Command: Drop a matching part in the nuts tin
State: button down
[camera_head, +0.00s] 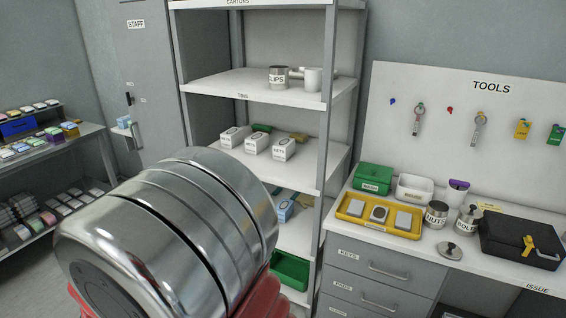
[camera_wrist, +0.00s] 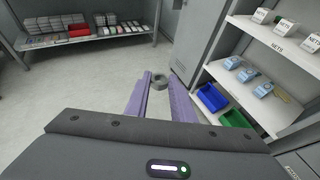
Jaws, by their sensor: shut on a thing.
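The nuts tin (camera_head: 436,215) is a small metal can with a NUTS label, standing on the worktop in the head view. A similar bolts tin (camera_head: 467,221) stands just right of it. A round metal lid (camera_head: 449,250) with a knob lies on the worktop in front of them. In the wrist view my gripper (camera_wrist: 159,80) has its two purple fingers shut on a small grey ring-shaped part, seemingly a nut (camera_wrist: 157,82). The part is over the floor area, away from the tins. My gripper is not visible in the head view, and the tins are not visible in the wrist view.
My large metal arm link fills the head view's lower left. A yellow tray (camera_head: 352,209), green bin (camera_head: 373,178), white bin (camera_head: 414,187) and black case (camera_head: 522,240) crowd the worktop. A shelf rack (camera_head: 328,110) stands left of it. A clips tin (camera_head: 278,77) sits on a shelf.

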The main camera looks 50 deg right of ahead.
aim_at(430, 219)
jog(key=u, duration=0.1)
jog(key=k, duration=1.05)
jog(key=z, duration=0.55)
jog(key=i, duration=1)
jog(key=z, duration=0.1)
